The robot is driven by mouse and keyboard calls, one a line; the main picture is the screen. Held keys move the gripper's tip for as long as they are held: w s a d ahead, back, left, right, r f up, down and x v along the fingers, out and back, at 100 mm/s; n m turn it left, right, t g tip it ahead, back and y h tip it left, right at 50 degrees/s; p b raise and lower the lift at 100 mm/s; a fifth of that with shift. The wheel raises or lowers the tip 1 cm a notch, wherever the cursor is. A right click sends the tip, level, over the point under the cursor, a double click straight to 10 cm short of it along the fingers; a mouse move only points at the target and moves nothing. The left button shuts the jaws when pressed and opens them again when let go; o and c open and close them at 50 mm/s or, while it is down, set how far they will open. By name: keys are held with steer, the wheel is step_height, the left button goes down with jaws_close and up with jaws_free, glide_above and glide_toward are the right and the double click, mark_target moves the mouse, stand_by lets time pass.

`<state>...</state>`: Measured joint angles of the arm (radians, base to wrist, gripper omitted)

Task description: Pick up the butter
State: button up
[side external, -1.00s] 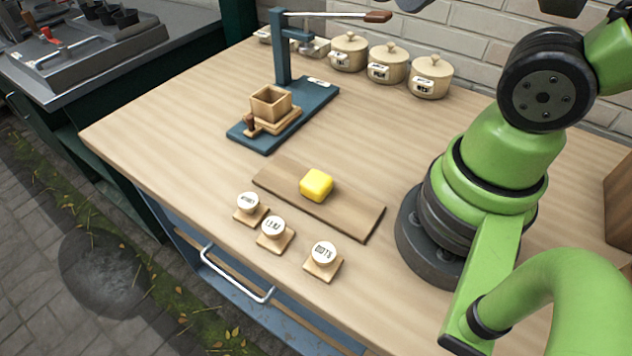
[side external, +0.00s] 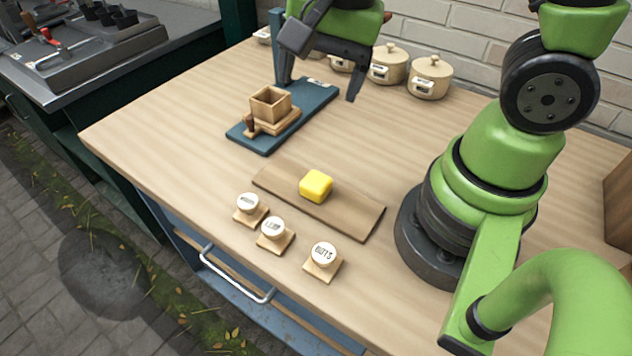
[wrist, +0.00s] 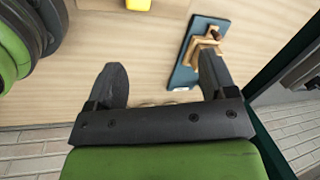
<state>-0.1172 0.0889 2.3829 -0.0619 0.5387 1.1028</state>
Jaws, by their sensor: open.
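The butter (side external: 316,185) is a yellow block with rounded edges, lying on a brown wooden board (side external: 350,215) in the middle of the bench. In the wrist view the butter (wrist: 138,4) is cut off by the top edge. My gripper (side external: 318,92) is in the air near the blue press stand, up and behind the butter in the side view. In the wrist view my gripper (wrist: 163,75) has its two dark fingers wide apart with nothing between them. It is well clear of the butter.
A blue press stand (side external: 318,100) holds a small wooden box (side external: 271,104). Lidded pots (side external: 388,65) line the brick wall. Several round labelled stamps (side external: 273,229) sit on small wooden squares along the front edge.

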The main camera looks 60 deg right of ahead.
steer(key=f+m, duration=0.1)
steer(key=f, duration=0.2)
steer(key=f+m+g, duration=0.1)
steer(key=f+m, duration=0.1)
steer(key=f, duration=0.1)
steer(key=f+m+g, duration=0.1)
steer(key=f, duration=0.1)
steer(key=shift+w+a+f+h, duration=0.15)
steer(key=shift+a+f+h, duration=0.15)
steer(key=shift+a+f, duration=0.1)
glide_above(316, 181)
steer(key=f, duration=0.4)
steer(key=shift+w+d+f, duration=0.15)
steer(key=shift+d+f, duration=0.05)
steer(key=shift+a+f, duration=0.15)
steer(key=shift+f, duration=1.15)
steer(key=shift+a+f, duration=0.1)
steer(key=shift+f, duration=1.2)
steer(key=c, duration=1)
